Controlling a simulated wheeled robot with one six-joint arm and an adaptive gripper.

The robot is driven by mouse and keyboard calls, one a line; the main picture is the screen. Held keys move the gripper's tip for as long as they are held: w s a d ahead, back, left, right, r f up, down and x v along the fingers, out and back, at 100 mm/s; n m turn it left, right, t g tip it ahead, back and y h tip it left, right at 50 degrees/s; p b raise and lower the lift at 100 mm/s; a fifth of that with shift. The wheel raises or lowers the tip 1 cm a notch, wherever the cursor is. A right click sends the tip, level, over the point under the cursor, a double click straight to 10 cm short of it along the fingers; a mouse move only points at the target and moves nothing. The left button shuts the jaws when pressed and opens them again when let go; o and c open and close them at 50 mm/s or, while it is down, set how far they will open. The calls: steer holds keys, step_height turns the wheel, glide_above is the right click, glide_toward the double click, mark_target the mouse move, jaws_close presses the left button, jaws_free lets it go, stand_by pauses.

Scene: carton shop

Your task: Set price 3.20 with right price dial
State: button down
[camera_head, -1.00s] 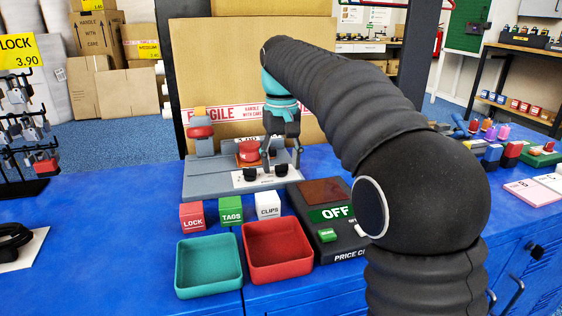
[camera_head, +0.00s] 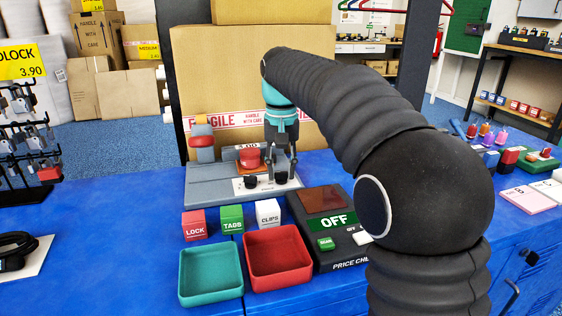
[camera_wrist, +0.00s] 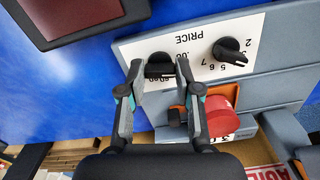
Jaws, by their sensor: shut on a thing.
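The price machine (camera_head: 212,189) is a grey device on the blue counter with a white PRICE panel and two black dials. The left dial (camera_head: 251,182) stands free; it also shows in the wrist view (camera_wrist: 231,52). My gripper (camera_head: 283,172) is over the right price dial (camera_head: 281,179). In the wrist view my gripper (camera_wrist: 159,70) has its fingertips shut on the two sides of the right dial (camera_wrist: 158,62). The fingers and dial cover part of its number marks. The price display (camera_head: 248,146) is partly hidden and hard to read.
A red button (camera_head: 249,158) sits close beside the gripper. LOCK (camera_head: 195,226), TAGS (camera_head: 231,219) and CLIPS (camera_head: 268,214) boxes, a teal tray (camera_head: 211,297), a red tray (camera_head: 279,285) and a price checker (camera_head: 325,263) reading OFF stand in front. Cartons stand behind.

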mark_target(281, 172)
steer(key=shift+m+p, duration=1.15)
steer(key=shift+m, duration=0.45)
steer(key=c, duration=0.8)
jaws_free()
step_height(281, 172, up, 12)
